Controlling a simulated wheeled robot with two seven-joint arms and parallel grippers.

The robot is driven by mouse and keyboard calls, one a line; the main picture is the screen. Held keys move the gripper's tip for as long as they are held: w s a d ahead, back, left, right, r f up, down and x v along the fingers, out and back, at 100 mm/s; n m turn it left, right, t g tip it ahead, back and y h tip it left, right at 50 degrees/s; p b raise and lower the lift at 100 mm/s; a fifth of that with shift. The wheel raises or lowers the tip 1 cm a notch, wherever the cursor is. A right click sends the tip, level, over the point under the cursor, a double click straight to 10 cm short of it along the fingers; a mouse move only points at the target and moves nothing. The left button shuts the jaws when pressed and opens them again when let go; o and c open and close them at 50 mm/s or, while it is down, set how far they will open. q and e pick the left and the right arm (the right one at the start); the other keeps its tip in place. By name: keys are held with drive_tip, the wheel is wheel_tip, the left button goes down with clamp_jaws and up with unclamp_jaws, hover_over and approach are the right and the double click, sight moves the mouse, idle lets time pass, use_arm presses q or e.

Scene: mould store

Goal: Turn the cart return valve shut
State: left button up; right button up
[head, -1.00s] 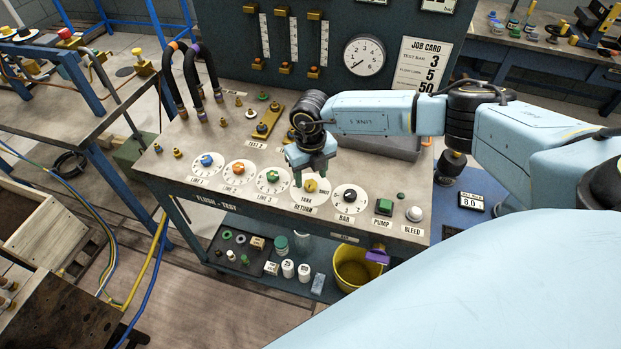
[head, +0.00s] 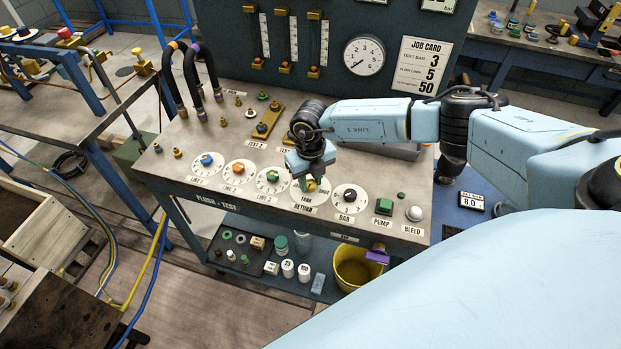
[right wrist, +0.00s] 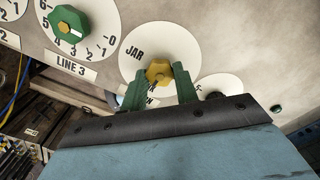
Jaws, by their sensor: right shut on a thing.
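The yellow return knob (head: 312,185) sits on a white round dial (head: 300,198) on the bench panel, above a RETURN label. In the right wrist view the same yellow knob (right wrist: 158,72) stands between two green fingertips, with JAR printed on the dial at its upper left. My right gripper (right wrist: 160,84) is shut on the knob. In the head view the right gripper (head: 309,183) covers part of the knob and dial. The knob's pointing direction is hard to tell. My left gripper is not in view.
Green LINE 3 knob (head: 272,176) is close on the left, and the black BAR knob (head: 349,195) close on the right. Further right are a green PUMP button (head: 384,206) and a white BLEED button (head: 414,213). A pressure gauge (head: 364,56) is on the back panel.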

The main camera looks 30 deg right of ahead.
sight(310, 183)
drive_tip(key=n+b, duration=0.2)
drive_tip(key=n, duration=0.2)
drive_tip(key=n+b, duration=0.2)
drive_tip(key=n, duration=0.3)
drive_tip(key=shift+w, duration=0.1)
drive_tip(key=n+b, duration=0.2)
drive_tip(key=n, duration=0.2)
drive_tip(key=shift+n, duration=0.3)
drive_tip(key=shift+n+b, duration=1.15)
drive_tip(key=shift+n, duration=0.95)
drive_tip(key=o, duration=1)
drive_tip(key=shift+c, duration=0.2)
wheel_tip(310, 183, up, 14)
drive_tip(key=shift+f, duration=0.25)
